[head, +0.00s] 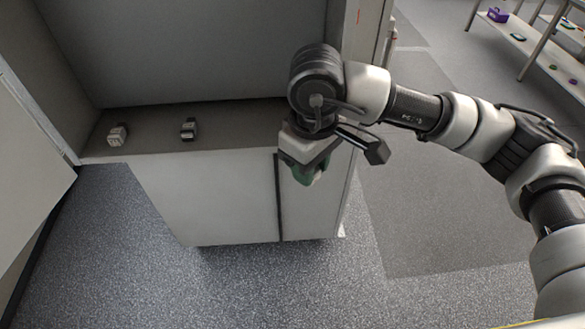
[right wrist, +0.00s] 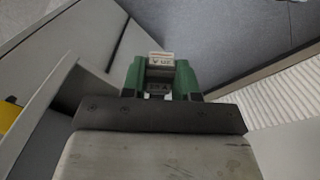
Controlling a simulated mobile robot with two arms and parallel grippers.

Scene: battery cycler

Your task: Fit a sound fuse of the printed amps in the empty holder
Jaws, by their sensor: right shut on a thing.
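My right gripper (head: 308,173) hangs in front of the right part of the cabinet front, below the shelf edge. Its green fingers show in the right wrist view (right wrist: 160,82), shut on a small pale block, likely a fuse (right wrist: 161,60). The block has dark print on its face, too small and turned to read surely. On the cabinet shelf, a small whitish block (head: 117,136) sits at the left, and a dark and grey block (head: 189,129) sits to its right. I cannot tell whether either is the empty holder. My left gripper is out of view.
The open cabinet's grey shelf (head: 235,128) is bare between the dark block and my right arm. A pale door panel (head: 25,170) stands at the left. Speckled floor (head: 240,285) lies clear in front. A rack (head: 530,45) with small items stands far right.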

